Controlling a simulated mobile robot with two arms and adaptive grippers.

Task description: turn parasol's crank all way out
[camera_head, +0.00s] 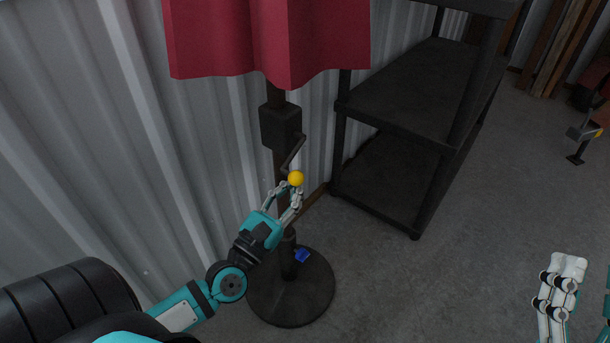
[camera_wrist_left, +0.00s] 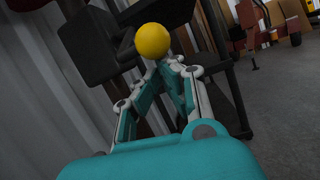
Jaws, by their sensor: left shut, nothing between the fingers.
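The parasol's red canopy (camera_head: 265,40) hangs folded above its dark pole, which stands on a round black base (camera_head: 312,300). A black crank box (camera_head: 281,126) sits on the pole, and it also shows in the left wrist view (camera_wrist_left: 92,40). The crank arm (camera_head: 293,154) runs from the box down to a yellow ball knob (camera_head: 296,178), also in the left wrist view (camera_wrist_left: 153,41). My left gripper (camera_head: 295,190) is shut and empty, with its fingertips just below the knob; I cannot tell whether they touch it. My right gripper (camera_head: 565,275) shows partly at the lower right; its fingertips are unclear.
A black shelf unit (camera_head: 400,100) stands close to the right of the parasol. A corrugated metal wall (camera_head: 80,130) is behind and left. A small blue thing (camera_head: 302,255) is at the base.

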